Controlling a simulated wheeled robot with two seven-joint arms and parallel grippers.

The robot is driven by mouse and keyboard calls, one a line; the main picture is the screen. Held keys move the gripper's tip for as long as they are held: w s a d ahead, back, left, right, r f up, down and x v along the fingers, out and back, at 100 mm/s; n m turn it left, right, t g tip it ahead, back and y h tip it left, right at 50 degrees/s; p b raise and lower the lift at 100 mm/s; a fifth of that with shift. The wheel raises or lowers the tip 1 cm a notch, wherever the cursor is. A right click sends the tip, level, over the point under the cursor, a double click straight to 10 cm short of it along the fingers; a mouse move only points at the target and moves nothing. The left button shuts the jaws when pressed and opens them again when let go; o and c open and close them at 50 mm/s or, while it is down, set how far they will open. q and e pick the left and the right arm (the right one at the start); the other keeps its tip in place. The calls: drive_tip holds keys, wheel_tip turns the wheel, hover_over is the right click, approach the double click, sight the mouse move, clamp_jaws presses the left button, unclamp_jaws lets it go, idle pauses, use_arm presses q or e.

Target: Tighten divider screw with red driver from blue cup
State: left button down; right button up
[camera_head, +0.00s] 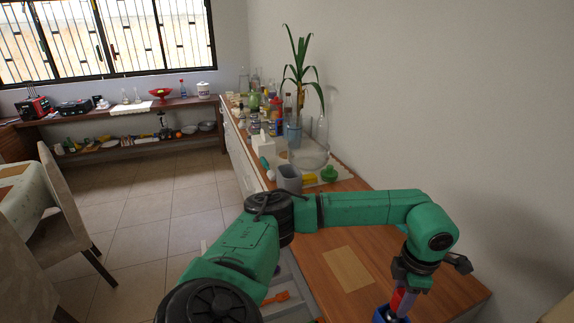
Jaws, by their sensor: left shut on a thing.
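My left gripper (408,283) hangs down at the end of my green arm, over the near part of the wooden counter. It is shut on the red driver (402,300), whose lower end is at the blue cup (380,317) at the bottom edge of the picture. The cup is cut off, so I cannot tell how deep the driver sits in it. An open grey drawer (286,270) shows partly behind my arm. I cannot make out the divider screw. My right gripper is not in view.
An orange object (276,298) lies in the drawer. A tan mat (348,269) lies flat on the counter (385,258). A grey cup (289,179), a green object (329,173), bottles and a plant (300,70) crowd the far counter. A wall bounds the right side.

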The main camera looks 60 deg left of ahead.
sight(403, 293)
use_arm(q)
drive_tip(key=shift+r+p, duration=1.15)
drive_tip(key=shift+r, duration=0.8)
drive_tip(key=shift+r, duration=0.1)
